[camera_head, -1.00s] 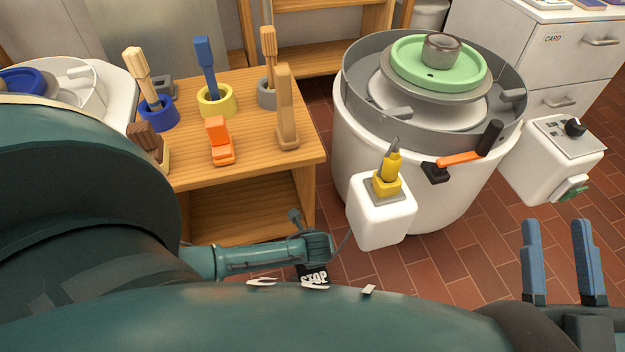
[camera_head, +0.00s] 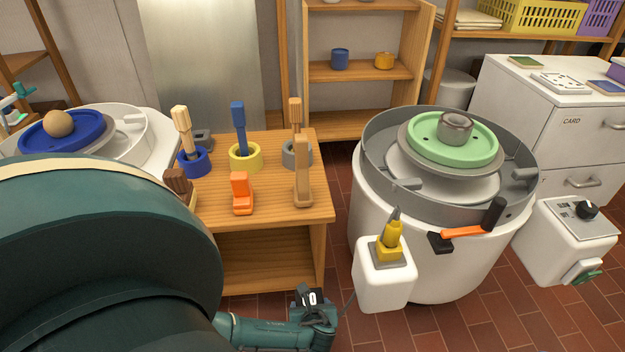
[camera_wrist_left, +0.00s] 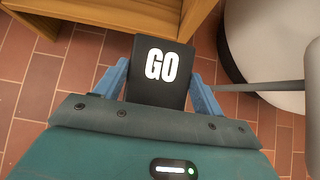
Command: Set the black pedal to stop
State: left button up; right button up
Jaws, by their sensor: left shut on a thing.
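The black pedal (camera_wrist_left: 160,72) is between the two blue fingers of my left gripper (camera_wrist_left: 160,82) in the left wrist view, with white "GO" lettering facing the camera. My left gripper is shut on it. In the head view the pedal (camera_head: 312,297) shows small and partly hidden at the end of my left arm, low beside the potter's wheel (camera_head: 400,240); only part of its white lettering shows. The "STOP" lettering is not visible now. My right gripper is not in view.
A wooden table (camera_head: 270,200) with tools in coloured holders stands left of the wheel. A grey rod (camera_wrist_left: 258,87) runs beside the pedal. Brick floor (camera_head: 480,325) is clear in front.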

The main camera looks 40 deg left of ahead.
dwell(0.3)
pick_arm(q)
jog(key=o, duration=1.4)
jog(key=shift+r, duration=0.1)
